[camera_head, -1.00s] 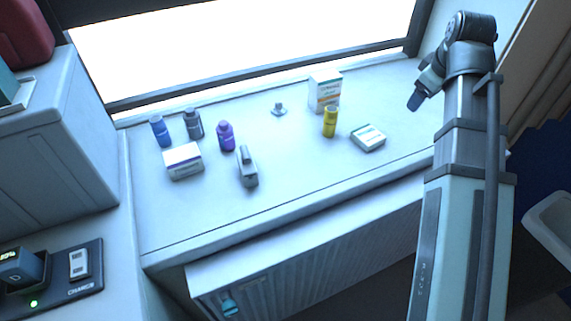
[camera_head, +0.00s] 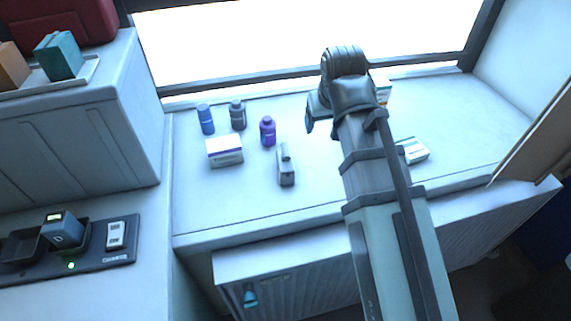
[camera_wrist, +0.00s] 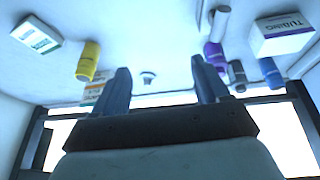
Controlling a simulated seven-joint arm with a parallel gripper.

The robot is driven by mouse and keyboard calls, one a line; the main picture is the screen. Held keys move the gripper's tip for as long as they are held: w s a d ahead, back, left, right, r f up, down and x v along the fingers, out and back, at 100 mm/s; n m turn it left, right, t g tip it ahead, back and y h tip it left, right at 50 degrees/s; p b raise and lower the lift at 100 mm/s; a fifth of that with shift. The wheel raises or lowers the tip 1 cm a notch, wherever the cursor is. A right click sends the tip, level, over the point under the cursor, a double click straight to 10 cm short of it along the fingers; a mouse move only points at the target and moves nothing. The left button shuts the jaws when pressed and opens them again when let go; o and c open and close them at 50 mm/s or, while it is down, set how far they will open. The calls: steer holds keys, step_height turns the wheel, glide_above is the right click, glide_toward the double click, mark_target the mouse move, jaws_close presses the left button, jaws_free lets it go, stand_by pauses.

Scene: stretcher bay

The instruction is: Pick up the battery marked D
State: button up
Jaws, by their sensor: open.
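The battery marked D (camera_head: 64,231) is a dark block with a small lit display, seated in the charger (camera_head: 122,256) at the lower left of the head view. A green light glows in front of it. My gripper shows in the wrist view (camera_wrist: 162,84) with its two fingers spread and nothing between them. In the head view it is mostly hidden by my arm, over the counter, well to the right of and above the battery. The battery is not in the wrist view.
The counter (camera_head: 235,212) holds a white box (camera_head: 225,152), several bottles including a purple one (camera_head: 268,131), and a grey device (camera_head: 286,166). A yellow bottle (camera_wrist: 89,62) shows in the wrist view. Left, a cabinet (camera_head: 80,140) rises behind the charger. The charger's left slot (camera_head: 20,246) looks empty.

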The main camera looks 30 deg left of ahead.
glide_toward(287, 149)
steer(key=shift+m, duration=0.4)
steer(key=x, duration=0.9)
steer(key=shift+d, duration=0.1)
steer(key=shift+s+x, duration=0.25)
steer(key=shift+x, duration=1.05)
steer(key=shift+s+x, duration=0.2)
steer(key=shift+x, duration=1.05)
steer(key=shift+f, duration=0.15)
jaws_close()
